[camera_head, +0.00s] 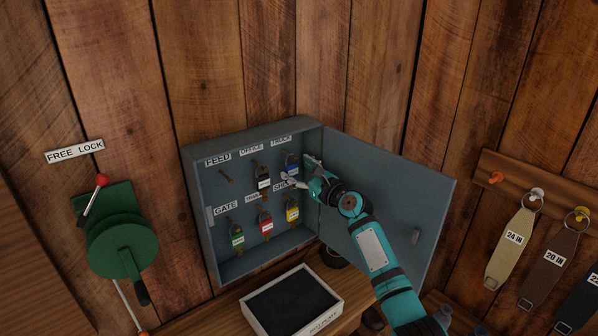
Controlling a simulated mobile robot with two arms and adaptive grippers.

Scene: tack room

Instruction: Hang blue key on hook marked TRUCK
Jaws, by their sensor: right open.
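The blue key (291,167) hangs at the hook under the TRUCK label (281,141), in the upper right of the open grey key cabinet (199,177). My right gripper (298,170) is open, with its fingertips close to the blue key on its right and lower side. I cannot tell whether they touch it. The gripper partly covers the SHED label below. My left gripper is not in view.
A black-tagged key (263,178) hangs under OFFICE; the FEED hook (228,180) is bare. Green (237,236), red (266,226) and yellow (292,211) keys hang below. The cabinet door (385,200) stands open at right. A white-rimmed tray (335,298) sits below.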

